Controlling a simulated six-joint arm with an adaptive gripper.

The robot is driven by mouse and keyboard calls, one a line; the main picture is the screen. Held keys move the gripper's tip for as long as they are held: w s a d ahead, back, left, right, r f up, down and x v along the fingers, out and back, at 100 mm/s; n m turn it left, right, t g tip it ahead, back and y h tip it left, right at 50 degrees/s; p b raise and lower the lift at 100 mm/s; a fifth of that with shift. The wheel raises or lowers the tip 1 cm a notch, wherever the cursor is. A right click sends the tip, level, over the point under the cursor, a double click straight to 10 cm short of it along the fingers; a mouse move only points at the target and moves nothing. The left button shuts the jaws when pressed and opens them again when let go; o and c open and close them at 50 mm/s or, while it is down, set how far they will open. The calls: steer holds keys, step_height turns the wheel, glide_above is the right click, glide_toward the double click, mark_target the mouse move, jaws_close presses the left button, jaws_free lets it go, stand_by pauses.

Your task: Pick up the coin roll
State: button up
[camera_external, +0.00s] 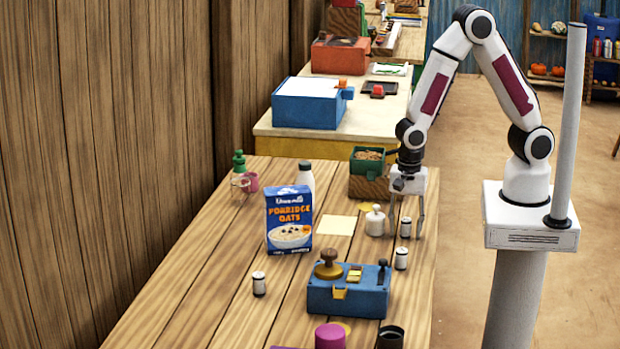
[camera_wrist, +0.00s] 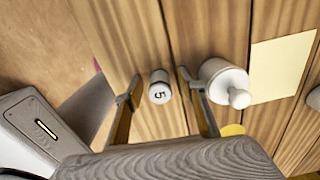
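A small white coin roll (camera_external: 405,228) with dark bands stands upright near the right side of the wooden table. In the wrist view its top (camera_wrist: 159,92) carries a "5". My gripper (camera_external: 407,220) points down over it, with one finger on each side. In the wrist view the gripper (camera_wrist: 160,84) is open, and gaps show between the roll and both fingers. Two similar rolls stand apart: one nearer the camera (camera_external: 401,259) and one to the left (camera_external: 259,284).
A white lidded jar (camera_external: 375,222) stands close beside the left finger; it also shows in the wrist view (camera_wrist: 220,82). A pale yellow sheet (camera_external: 337,225), an oats box (camera_external: 289,220) and a blue device (camera_external: 348,295) are nearby. A green-and-wood box (camera_external: 368,178) stands behind.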

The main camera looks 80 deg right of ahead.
mark_target(406, 219)
stand_by(0.3)
jaws_close()
steer(key=shift+r, duration=5.05)
steer(key=shift+n, duration=0.4)
